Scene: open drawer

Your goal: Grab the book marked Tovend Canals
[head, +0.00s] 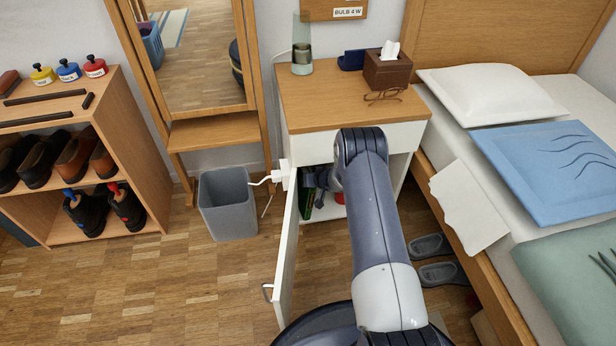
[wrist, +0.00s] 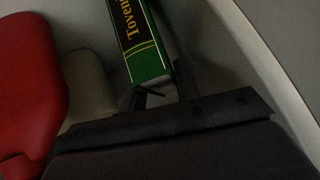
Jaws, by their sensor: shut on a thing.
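The green book (wrist: 140,38) with yellow lettering shows in the wrist view, its spine reading "Toven" before the frame cuts it off. My gripper (wrist: 163,90) is shut on the book's near end, with a dark finger on each side of it. In the head view my arm reaches into the open nightstand cabinet (head: 403,139). The gripper's tips and most of the cabinet inside are hidden there by my arm and the door. Something green shows low in the cabinet, but I cannot tell whether it is this book.
The cabinet door (head: 287,255) stands open left of my arm. A red object (wrist: 28,85) is left of the book in the wrist view. A grey bin (head: 228,205) stands left of the nightstand, and the bed (head: 500,290) is at right. Glasses (head: 384,95) lie on top.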

